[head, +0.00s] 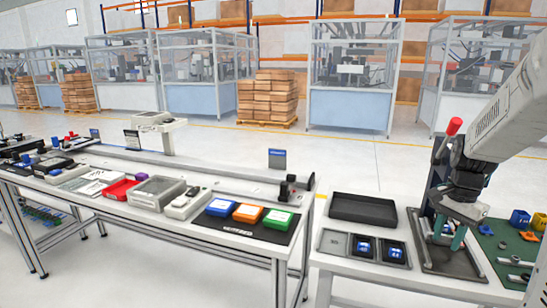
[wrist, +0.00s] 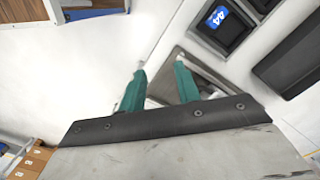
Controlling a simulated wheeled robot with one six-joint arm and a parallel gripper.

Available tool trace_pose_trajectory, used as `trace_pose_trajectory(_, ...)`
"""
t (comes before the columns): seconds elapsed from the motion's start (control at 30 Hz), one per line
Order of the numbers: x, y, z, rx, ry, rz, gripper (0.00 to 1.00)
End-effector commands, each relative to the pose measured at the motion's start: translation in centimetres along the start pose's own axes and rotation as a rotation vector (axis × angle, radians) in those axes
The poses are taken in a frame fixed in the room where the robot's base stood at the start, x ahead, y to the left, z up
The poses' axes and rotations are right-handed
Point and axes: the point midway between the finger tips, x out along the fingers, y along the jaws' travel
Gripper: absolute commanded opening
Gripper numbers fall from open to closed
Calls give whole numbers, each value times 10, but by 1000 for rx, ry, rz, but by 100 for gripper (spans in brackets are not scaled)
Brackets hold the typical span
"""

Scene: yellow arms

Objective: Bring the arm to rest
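My arm (head: 505,105) reaches in from the upper right of the head view and points down. My gripper (head: 449,231) hangs low over a grey metal base plate on the right table. In the wrist view my gripper (wrist: 160,68) shows two green fingers spread apart, with nothing seen between them. A pale surface and part of a grey frame lie beyond the fingertips. Whether the fingertips touch anything below cannot be told.
A dark stand with a red knob (head: 455,126) rises close beside my gripper. A black tray (head: 363,209) and holders with blue numbered pieces (head: 395,252) lie to its left. A green mat (head: 512,262) with small parts lies right. Another long table (head: 150,222) stands left.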

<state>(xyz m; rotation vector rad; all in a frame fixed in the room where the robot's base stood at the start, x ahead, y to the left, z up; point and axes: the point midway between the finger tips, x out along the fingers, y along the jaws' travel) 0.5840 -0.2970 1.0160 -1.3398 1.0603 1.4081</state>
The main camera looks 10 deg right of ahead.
Motion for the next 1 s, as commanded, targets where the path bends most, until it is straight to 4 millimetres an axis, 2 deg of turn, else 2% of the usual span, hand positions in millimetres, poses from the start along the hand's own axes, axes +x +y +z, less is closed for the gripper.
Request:
trace_pose_trajectory(0.03,-8,2,23,-96,-4,7,33)
trace_pose_trajectory(0.17,-27,12,86,-376,-19,28,33)
trace_pose_trajectory(0.3,-43,32,156,-690,-20,41,33)
trace_pose_trajectory(0.5,-54,71,237,-1063,10,42,33)
trace_pose_trajectory(0.6,-56,87,265,-1183,45,27,33)
trace_pose_trajectory(0.7,-59,96,283,-1253,87,0,33)
trace_pose_trajectory(0.83,-67,99,296,-1315,134,-37,33)
trace_pose_trajectory(1.0,-69,98,301,-1338,142,-45,33)
